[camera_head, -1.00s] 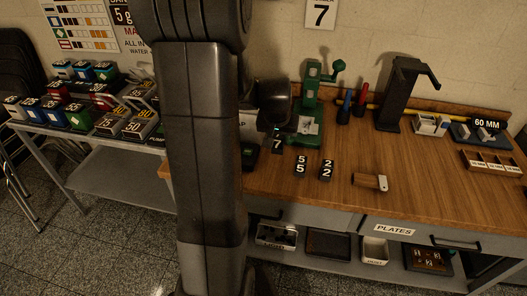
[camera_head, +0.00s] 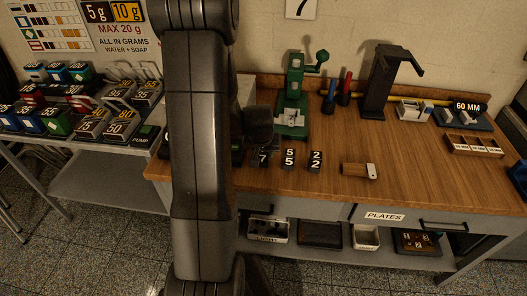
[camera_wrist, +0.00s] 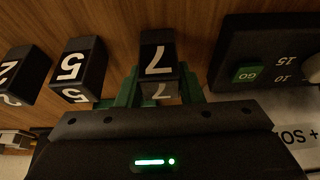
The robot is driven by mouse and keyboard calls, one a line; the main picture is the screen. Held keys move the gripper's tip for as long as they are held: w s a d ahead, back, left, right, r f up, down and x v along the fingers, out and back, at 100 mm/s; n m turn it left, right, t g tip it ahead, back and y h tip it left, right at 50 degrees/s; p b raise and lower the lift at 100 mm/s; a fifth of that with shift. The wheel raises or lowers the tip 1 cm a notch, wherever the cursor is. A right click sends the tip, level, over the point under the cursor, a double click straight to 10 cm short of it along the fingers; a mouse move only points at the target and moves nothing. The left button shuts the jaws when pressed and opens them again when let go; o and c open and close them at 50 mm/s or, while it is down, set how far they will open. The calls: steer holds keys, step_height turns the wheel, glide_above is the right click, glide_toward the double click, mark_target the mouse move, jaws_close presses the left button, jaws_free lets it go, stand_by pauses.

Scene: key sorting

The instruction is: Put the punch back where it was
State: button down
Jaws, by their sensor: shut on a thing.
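The black punch marked 7 (camera_wrist: 158,58) is between the green fingers of my gripper (camera_wrist: 160,86), which is shut on it. It is upright in the head view (camera_head: 263,158), in line with the punches marked 5 (camera_head: 289,159) and 2 (camera_head: 316,161). Its base seems level with theirs, but I cannot tell if it touches the bench. The punches 5 (camera_wrist: 77,68) and 2 (camera_wrist: 20,73) stand apart to its left in the wrist view. My arm hides part of the bench left of the 7.
A green press (camera_head: 292,95) stands behind the punches. A wood-handled tool (camera_head: 358,170) lies to their right on the wooden bench (camera_head: 410,180). In the wrist view, a dark box with a green GO button (camera_wrist: 247,73) is close right of the 7.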

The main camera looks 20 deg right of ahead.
steer(key=shift+f, duration=0.15)
steer(key=c, duration=1)
jaws_free()
steer(key=shift+r, duration=0.55)
steer(key=v, duration=1.1)
steer(key=shift+s+r, duration=0.15)
steer(key=shift+a, duration=0.1)
